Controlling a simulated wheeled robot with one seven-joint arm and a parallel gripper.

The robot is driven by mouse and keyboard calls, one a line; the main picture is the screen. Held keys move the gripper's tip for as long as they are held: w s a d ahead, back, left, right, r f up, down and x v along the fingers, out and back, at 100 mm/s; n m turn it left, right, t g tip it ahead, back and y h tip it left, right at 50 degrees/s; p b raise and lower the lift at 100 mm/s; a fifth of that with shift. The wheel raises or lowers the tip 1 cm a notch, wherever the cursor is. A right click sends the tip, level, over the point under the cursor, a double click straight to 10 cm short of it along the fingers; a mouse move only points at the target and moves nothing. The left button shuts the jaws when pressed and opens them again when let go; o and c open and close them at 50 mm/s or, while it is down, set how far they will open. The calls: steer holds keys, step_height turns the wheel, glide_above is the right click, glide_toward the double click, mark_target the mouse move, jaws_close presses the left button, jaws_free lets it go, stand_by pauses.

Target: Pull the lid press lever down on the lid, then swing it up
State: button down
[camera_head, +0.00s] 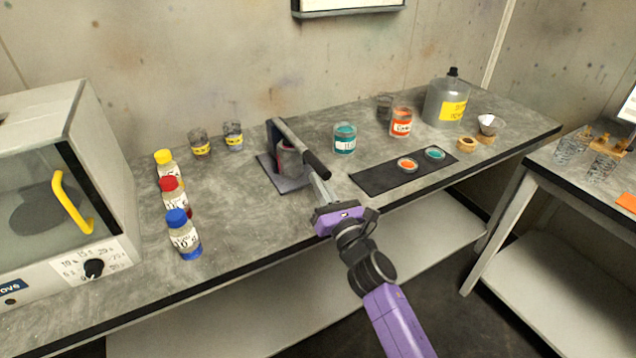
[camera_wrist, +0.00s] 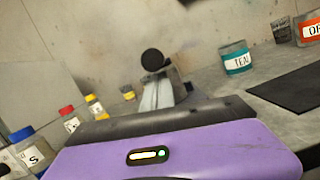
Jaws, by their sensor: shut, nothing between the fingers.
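The lid press (camera_head: 268,164) stands on the bench, with a flat dark base and an upright back plate. Its lever (camera_head: 296,140) runs from the top of the upright toward the front, over a grey can (camera_head: 288,160), and ends in a black handle (camera_head: 316,165). I cannot tell whether the lever touches the can's lid. In the wrist view the handle's round black end (camera_wrist: 152,60) faces the camera, just above my fingertips. My gripper (camera_head: 317,182) is shut and empty at the handle's front end; I cannot tell if it touches. The fingers also show in the wrist view (camera_wrist: 157,90).
A teal can (camera_head: 344,139) and a dark mat (camera_head: 385,176) with two small lids are to the right. Blue (camera_head: 184,236), red and yellow capped bottles stand left, beside an oven-like box (camera_head: 60,190). The bench front between bottles and press is clear.

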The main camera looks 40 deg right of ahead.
mark_target(314, 162)
steer(key=shift+r, duration=0.1)
stand_by(0.3)
step_height(314, 162, up, 4)
steer(key=p, duration=0.3)
steer(key=shift+s+p, duration=0.1)
steer(key=shift+p, duration=0.2)
steer(key=shift+a+f+b, duration=0.1)
steer(key=shift+f+b, duration=0.5)
steer(key=shift+f, duration=0.05)
steer(key=f+b, duration=0.2)
steer(key=s+a+f+b, duration=0.1)
steer(key=shift+f+b, duration=0.25)
steer(key=shift+b, duration=0.15)
steer(key=r+b+v, duration=0.2)
steer(key=v, duration=0.7)
steer(key=shift+s, duration=0.25)
steer(key=shift+f, duration=0.15)
